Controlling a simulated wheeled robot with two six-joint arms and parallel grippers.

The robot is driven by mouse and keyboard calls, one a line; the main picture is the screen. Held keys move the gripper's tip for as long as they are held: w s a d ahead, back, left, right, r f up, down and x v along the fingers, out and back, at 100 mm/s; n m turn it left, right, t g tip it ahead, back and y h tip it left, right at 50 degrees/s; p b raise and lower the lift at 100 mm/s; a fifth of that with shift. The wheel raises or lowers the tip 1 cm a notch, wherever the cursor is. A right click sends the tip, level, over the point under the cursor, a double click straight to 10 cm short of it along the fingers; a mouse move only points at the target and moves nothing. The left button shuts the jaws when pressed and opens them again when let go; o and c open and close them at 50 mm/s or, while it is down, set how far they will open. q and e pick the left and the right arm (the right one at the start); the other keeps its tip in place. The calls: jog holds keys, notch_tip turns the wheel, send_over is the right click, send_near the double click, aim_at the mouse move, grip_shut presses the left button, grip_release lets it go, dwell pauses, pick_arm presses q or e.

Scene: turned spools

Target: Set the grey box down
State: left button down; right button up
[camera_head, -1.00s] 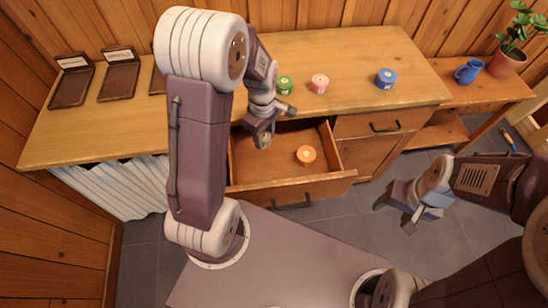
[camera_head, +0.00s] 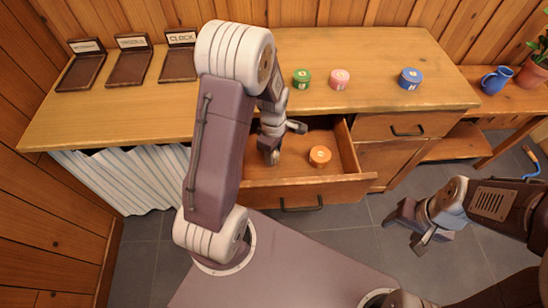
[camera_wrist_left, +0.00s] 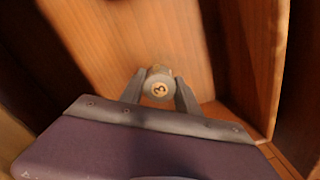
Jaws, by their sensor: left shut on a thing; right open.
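My left gripper (camera_head: 271,156) reaches down into the open drawer, at its left part. In the left wrist view its fingers (camera_wrist_left: 159,92) are shut on the grey box (camera_wrist_left: 159,72), a small round piece with a tan number label on its end. The box is over the wooden drawer interior; I cannot tell whether it touches the bottom. In the head view I cannot make the box out from the gripper. My right gripper (camera_head: 406,229) is open and empty, in front of the cabinet on the right.
The open drawer (camera_head: 345,190) also holds an orange spool (camera_head: 320,156), right of my left gripper. Green (camera_head: 301,78), pink (camera_head: 340,79) and blue (camera_head: 410,79) spools stand on the counter (camera_head: 110,115). Dark labelled trays (camera_head: 130,66) lie at the left. A blue mug (camera_head: 495,80) stands right.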

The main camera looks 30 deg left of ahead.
pick_arm(q)
notch_tip(320, 180, down, 3)
jog(key=shift+r, duration=0.25)
jog(key=c, duration=0.9)
grip_release()
jog(key=shift+f, duration=0.2)
notch_tip(320, 180, up, 12)
jog(key=p, duration=0.3)
jog(key=shift+f, duration=0.25)
jog(key=shift+r, duration=0.5)
